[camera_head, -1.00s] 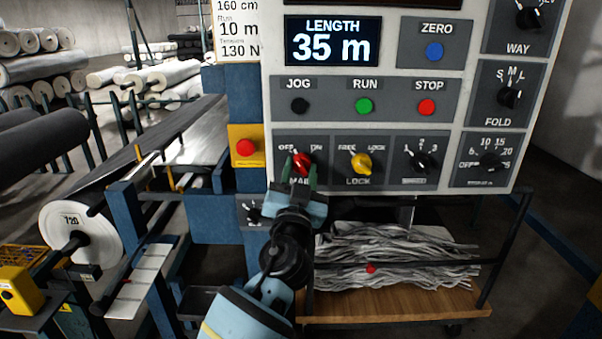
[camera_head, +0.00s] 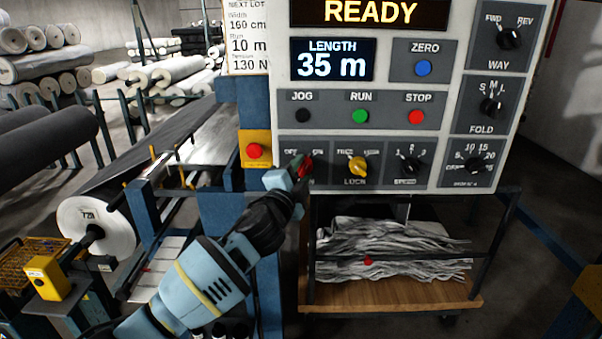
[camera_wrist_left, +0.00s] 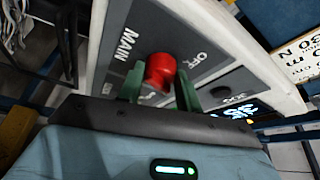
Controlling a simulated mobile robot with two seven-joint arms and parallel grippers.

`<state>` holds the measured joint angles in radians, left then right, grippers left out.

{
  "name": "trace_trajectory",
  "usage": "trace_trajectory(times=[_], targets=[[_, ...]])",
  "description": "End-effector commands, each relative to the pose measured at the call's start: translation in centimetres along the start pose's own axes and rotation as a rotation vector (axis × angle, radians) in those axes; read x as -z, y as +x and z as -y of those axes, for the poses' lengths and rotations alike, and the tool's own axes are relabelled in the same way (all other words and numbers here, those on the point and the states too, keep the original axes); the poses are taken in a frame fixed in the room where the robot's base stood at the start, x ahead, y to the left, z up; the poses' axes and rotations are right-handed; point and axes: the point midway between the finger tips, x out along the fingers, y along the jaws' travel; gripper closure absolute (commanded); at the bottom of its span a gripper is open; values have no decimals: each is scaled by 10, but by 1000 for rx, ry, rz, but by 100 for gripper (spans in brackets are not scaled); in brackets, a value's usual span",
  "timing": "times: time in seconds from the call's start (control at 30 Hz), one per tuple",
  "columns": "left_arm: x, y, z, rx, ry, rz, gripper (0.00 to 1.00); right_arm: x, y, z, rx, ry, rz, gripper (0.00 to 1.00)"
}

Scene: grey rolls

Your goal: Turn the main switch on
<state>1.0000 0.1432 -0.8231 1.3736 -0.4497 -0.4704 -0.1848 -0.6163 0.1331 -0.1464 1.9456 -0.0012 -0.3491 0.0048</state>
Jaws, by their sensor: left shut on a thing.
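The red main switch knob (camera_head: 307,167) sits at the lower left of the light control panel, under the OFF and ON labels. My left gripper (camera_head: 302,168) comes from below left and is shut on this knob, covering much of it in the head view. In the left wrist view, the red knob (camera_wrist_left: 160,72) is between the two green fingers (camera_wrist_left: 160,88), with MAIN and OFF printed beside it. I cannot tell from the knob's visible part which label it points to. My right gripper is not in view.
The yellow LOCK knob (camera_head: 358,167) is just right of the switch. A red button on a yellow plate (camera_head: 255,151) is close on the left. The display (camera_head: 370,12) reads READY. A cart (camera_head: 390,292) with grey strips stands below the panel.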

Motion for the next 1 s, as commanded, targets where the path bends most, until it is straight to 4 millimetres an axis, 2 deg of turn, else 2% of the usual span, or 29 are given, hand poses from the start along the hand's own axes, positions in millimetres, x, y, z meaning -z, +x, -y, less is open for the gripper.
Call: trace_trajectory(times=[0.4,1.0], targets=[[0,0,4,-102,254,1,88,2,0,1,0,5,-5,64],[0,0,4,-133,326,1,88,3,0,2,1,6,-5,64]])
